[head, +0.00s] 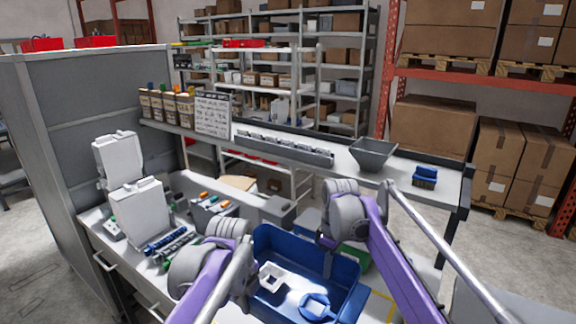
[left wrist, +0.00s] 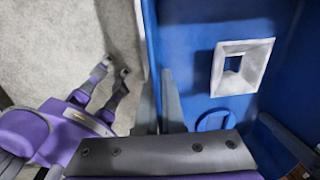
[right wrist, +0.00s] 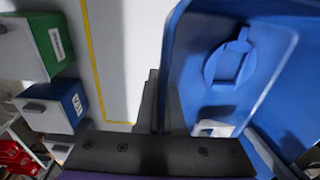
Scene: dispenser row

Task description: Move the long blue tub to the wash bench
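The long blue tub (head: 345,268) lies at the bottom middle of the head view. A white square frame (head: 271,277) and a blue round piece with a handle (head: 316,305) lie in it. My left gripper (left wrist: 160,100) has its fingers close together on either side of the tub's wall (left wrist: 154,45) in the left wrist view. My right gripper (right wrist: 160,100) has its fingers on either side of the opposite wall (right wrist: 172,50) in the right wrist view. Both look shut on the tub. My arms hide the fingertips in the head view. I cannot tell which surface is the wash bench.
The tub's right side is near a yellow floor-like line (right wrist: 95,60) on a pale surface. A green bin (right wrist: 50,45) and a blue bin (right wrist: 68,103) stand beyond it. A rear shelf holds a grey hopper (head: 373,153) and a blue brush (head: 425,177). A grey partition (head: 85,110) stands left.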

